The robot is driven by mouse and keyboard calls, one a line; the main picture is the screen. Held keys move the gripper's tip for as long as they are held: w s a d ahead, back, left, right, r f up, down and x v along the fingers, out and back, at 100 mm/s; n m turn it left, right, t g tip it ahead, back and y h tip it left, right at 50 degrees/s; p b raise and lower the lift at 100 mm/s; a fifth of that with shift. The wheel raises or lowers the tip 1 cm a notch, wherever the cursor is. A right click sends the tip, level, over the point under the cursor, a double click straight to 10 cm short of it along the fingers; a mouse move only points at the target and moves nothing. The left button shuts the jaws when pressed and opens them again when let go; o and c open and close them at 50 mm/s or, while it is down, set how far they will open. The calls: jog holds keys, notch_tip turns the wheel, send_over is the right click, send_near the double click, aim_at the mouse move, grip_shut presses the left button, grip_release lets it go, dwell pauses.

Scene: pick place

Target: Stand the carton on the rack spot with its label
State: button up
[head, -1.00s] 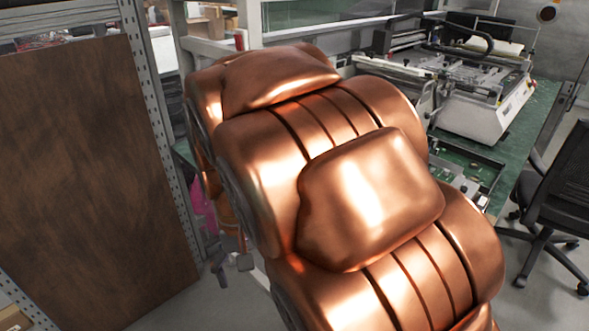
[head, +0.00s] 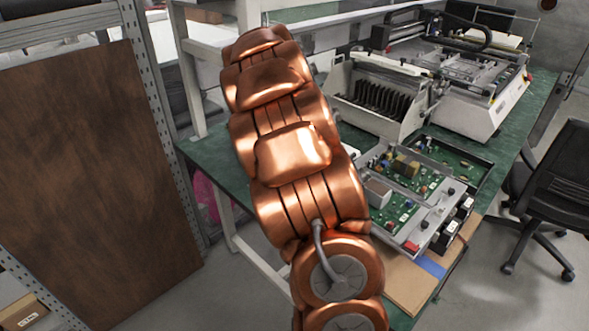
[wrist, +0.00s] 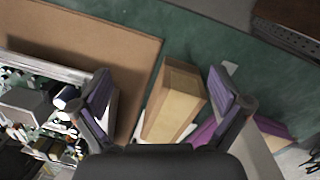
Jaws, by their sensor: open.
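In the wrist view a tan cardboard carton (wrist: 174,108) stands or lies on the green tabletop, between the two fingers of my gripper (wrist: 160,88). The fingers have purple pads, are spread apart and show a gap to the carton on each side. I cannot tell how far below the fingertips it is. In the head view my copper arm hides the gripper and this carton. Another cardboard box with a white label (head: 22,312) sits on a metal rack (head: 45,290) at the lower left.
A green workbench (head: 215,150) holds circuit boards (head: 405,190) and a machine (head: 465,95). A brown flat board (wrist: 100,45) lies left of the carton in the wrist view. A purple thing (wrist: 205,132) is right of it. A black chair (head: 560,190) stands right.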

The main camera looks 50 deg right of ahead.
jog(key=w+d+m+p, duration=0.1)
jog(key=d, duration=0.2)
jog(key=w+d+m+p, duration=0.1)
jog(key=d+p, duration=0.1)
jog(key=d, duration=0.2)
jog(key=w+d+m+p, duration=0.1)
jog(key=d, duration=0.3)
jog(key=shift+w+f+t+y, duration=0.2)
jog(key=shift+w+t+y, duration=0.1)
jog(key=shift+w+t, duration=0.1)
jog(key=shift+d+f+m+p, duration=0.15)
jog(key=shift+d+m+p, duration=0.25)
jog(key=shift+d, duration=0.15)
jog(key=shift+f, duration=0.4)
jog(key=shift+w+a+f+p, duration=0.15)
jog(key=shift+f+p, duration=0.3)
jog(key=shift+f, duration=0.75)
jog(key=shift+a+f+p, duration=0.15)
jog(key=shift+f+p, duration=0.25)
jog(key=shift+f, duration=0.75)
jog(key=shift+w+a+f+p, duration=0.15)
jog(key=shift+f+p, duration=0.3)
jog(key=shift+f, duration=0.75)
jog(key=c, duration=1.5)
